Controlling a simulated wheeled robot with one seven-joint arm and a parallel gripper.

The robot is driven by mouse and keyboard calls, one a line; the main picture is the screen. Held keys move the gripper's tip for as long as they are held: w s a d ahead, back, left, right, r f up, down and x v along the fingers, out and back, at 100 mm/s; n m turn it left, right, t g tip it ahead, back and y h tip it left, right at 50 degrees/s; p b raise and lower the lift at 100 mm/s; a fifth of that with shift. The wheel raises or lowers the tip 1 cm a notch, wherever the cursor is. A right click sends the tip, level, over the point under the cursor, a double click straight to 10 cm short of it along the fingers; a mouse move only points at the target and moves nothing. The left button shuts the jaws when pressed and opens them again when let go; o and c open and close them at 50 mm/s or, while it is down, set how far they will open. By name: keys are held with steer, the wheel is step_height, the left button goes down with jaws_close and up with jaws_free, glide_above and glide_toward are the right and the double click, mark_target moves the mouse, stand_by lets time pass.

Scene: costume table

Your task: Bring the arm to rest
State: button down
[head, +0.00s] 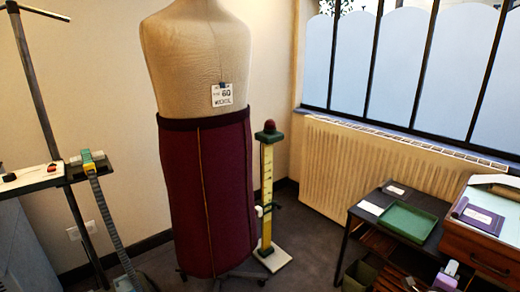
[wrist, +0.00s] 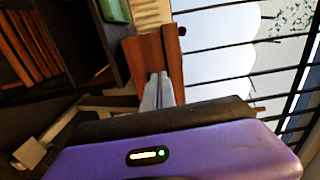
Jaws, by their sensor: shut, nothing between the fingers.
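My gripper (wrist: 157,88) shows in the wrist view, with two slim grey fingers together and nothing held between them. Its purple housing with a small lit display fills the bottom of that view. The wrist picture is turned on its side: the window lies to the right, and the fingers appear in front of a brown wooden cabinet (wrist: 174,62).
A dress form in a maroon skirt (head: 208,200) stands centre, beside a yellow measuring post (head: 267,190). A dark table at right carries a green tray (head: 408,222). A stand with a small shelf (head: 30,180) is at left. Carpet shows between form and table.

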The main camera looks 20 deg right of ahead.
steer(key=a+r+n+t, duration=0.4)
steer(key=a+r+n, duration=0.15)
steer(key=r, duration=0.35)
steer(key=s+a+r+n+t+y+p, duration=0.1)
steer(key=s+a+n+t+y+p, duration=0.2)
steer(key=a+n, duration=0.55)
steer(key=s+a+r+n+t+y+p, duration=0.2)
steer(key=s+a+n+t+y, duration=0.3)
steer(key=a, duration=0.7)
steer(key=s+a+r+n+g+y+p, duration=0.1)
steer(key=s+a+r+n+y+p, duration=0.1)
steer(key=s+a, duration=0.5)
steer(key=s+a+r+n+g+y+p, duration=0.2)
steer(key=s+a+r+n+y, duration=0.1)
steer(key=s+a+n, duration=0.3)
steer(key=s+a+r+n+g+y+p, duration=0.1)
steer(key=s+a+r+n+y+p, duration=0.1)
steer(key=s+a, duration=0.8)
steer(key=shift+a+r+n+y+p, duration=0.25)
steer(key=shift+a+n+y+p, duration=0.3)
steer(key=shift+n+y, duration=0.35)
